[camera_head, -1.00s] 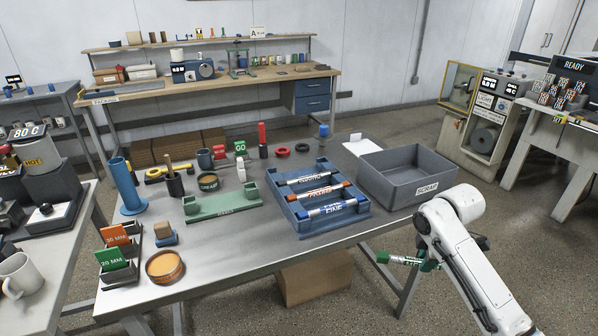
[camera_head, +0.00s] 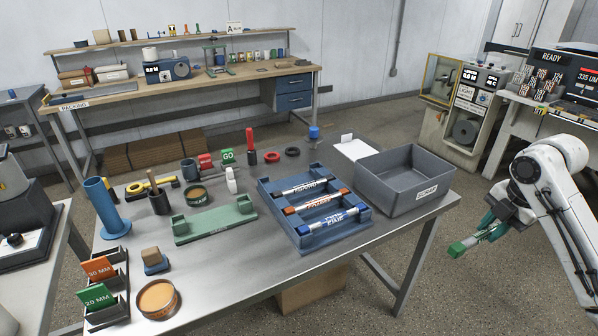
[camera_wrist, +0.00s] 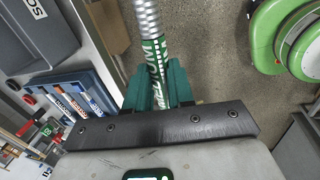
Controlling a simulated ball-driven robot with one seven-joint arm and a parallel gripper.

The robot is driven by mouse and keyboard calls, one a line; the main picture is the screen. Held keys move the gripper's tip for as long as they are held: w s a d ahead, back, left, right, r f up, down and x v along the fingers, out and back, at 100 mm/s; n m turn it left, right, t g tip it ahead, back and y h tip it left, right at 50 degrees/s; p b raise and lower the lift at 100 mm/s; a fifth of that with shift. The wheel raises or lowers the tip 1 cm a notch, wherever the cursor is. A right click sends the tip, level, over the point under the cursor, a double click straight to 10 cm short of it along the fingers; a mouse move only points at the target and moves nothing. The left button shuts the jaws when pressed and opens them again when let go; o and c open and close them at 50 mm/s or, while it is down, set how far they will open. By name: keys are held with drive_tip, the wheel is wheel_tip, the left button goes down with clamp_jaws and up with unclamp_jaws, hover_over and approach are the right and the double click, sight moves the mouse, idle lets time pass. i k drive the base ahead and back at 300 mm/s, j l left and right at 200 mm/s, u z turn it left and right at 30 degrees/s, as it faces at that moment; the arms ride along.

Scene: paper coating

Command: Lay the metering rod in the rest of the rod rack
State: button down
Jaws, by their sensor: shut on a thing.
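My gripper (camera_head: 488,228) is at the right in the head view, clear of the table's right edge and over the floor. It is shut on the metering rod, a rod with a green end (camera_head: 458,248). In the wrist view the green-labelled, ribbed metal rod (camera_wrist: 149,32) runs between the teal fingers (camera_wrist: 158,88); its lower part is hidden.
A grey scrap bin (camera_head: 427,193) stands at the table's right, between my gripper and the blue rack. Several cans, cups and gauges stand behind the green rest. Orange and green cards (camera_head: 97,297) stand at the front left.

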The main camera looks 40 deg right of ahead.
sight(292, 178)
drive_tip(key=i, duration=1.7)
